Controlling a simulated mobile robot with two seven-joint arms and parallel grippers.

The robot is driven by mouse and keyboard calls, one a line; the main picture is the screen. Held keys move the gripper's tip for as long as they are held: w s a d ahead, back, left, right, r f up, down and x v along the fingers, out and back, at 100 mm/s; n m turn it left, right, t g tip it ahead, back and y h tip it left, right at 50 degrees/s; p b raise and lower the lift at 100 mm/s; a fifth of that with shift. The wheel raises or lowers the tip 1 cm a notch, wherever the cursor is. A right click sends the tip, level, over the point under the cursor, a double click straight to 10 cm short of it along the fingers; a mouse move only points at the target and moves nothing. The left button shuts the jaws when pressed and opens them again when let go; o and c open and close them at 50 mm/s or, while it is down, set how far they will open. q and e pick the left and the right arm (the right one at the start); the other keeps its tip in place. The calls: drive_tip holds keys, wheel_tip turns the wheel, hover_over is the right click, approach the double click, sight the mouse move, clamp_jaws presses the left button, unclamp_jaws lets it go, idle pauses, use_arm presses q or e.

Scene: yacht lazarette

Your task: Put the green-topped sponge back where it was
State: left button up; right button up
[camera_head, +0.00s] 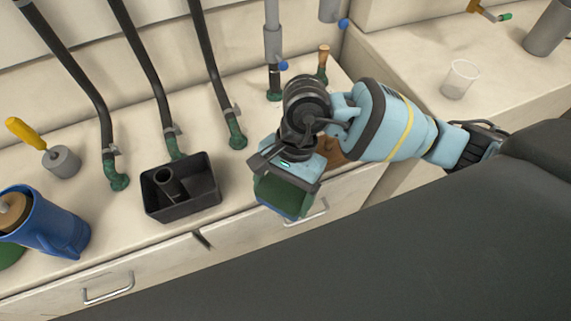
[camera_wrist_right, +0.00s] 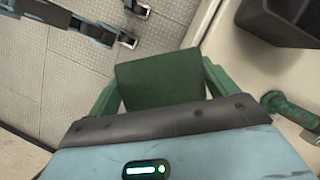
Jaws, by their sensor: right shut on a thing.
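The green-topped sponge (camera_head: 283,195) is held in my right gripper (camera_head: 287,180), in front of the counter's front edge, above the drawer front. In the right wrist view the sponge's dark green face (camera_wrist_right: 160,80) fills the space between the two green fingers (camera_wrist_right: 163,92). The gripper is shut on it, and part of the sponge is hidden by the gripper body. My left gripper does not show in either view.
A black open-topped box (camera_head: 182,200) with a tube inside stands left of the sponge. Dark hoses with green ends (camera_head: 236,135) come down behind. A blue container (camera_head: 50,222) and yellow-handled tool (camera_head: 28,133) are left. A clear cup (camera_head: 459,80) stands right. Drawer handles (camera_head: 108,290) protrude below.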

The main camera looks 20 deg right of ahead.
drive_tip(key=s+a+m+t+y, duration=0.1)
drive_tip(key=s+a+m+t, duration=0.3)
drive_tip(key=m, duration=0.3)
drive_tip(key=shift+g, duration=0.7)
drive_tip(key=w+d, duration=0.2)
drive_tip(key=w, duration=0.2)
drive_tip(key=w+d+f, duration=0.1)
drive_tip(key=w+d, duration=0.2)
drive_tip(key=w, duration=0.2)
drive_tip(key=w+d+p, duration=0.1)
drive_tip(key=w+d, duration=0.2)
drive_tip(key=w, duration=0.1)
drive_tip(key=shift+w+d+f, duration=0.15)
drive_tip(key=shift+w+f, duration=0.1)
drive_tip(key=shift+w, duration=0.15)
wheel_tip(320, 180, down, 4)
drive_tip(key=shift+r, duration=0.25)
